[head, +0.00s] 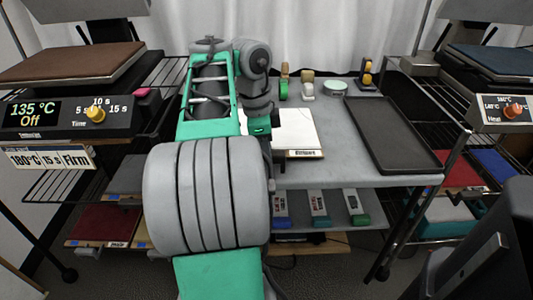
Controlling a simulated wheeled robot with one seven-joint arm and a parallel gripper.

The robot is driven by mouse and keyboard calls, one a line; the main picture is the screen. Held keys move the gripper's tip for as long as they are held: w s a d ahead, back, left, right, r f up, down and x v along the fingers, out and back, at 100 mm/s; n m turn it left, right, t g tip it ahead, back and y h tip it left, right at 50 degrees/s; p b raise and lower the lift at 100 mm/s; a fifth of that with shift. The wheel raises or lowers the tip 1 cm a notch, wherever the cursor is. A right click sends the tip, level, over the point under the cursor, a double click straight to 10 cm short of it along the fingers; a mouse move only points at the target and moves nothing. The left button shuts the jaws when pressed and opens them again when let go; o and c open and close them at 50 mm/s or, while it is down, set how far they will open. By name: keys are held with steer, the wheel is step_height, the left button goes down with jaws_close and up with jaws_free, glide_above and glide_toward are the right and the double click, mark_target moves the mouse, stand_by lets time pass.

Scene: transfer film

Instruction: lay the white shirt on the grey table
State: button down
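The grey table (343,160) stands in the middle, partly covered by my arm. A flat white sheet-like piece (294,130) lies on it, with a small label at its near edge. I cannot tell whether this is the white shirt or paper, and no other clear white shirt shows. My arm reaches forward over the table's left part. My gripper is mostly hidden behind the arm's own links near the left edge of the white piece. Its fingers cannot be made out, nor whether it holds anything.
A black tray (396,135) lies on the table's right. Small tools and a tape roll (334,87) stand at the back. Heat presses flank the table, the left panel (62,115) reading 135 °C, Off. Folded red cloth (103,228) lies on the lower left rack; several labelled items fill the under-shelf.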

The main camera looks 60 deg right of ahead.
steer(key=shift+f, duration=0.1)
steer(key=c, duration=1.1)
jaws_free()
steer(key=shift+o, duration=0.2)
steer(key=r+p, duration=0.4)
steer(key=r, duration=0.1)
steer(key=w+r+p, duration=0.1)
steer(key=r+p, duration=0.1)
steer(key=p, duration=0.1)
steer(key=shift+a+r, duration=0.3)
steer(key=shift+r, duration=0.05)
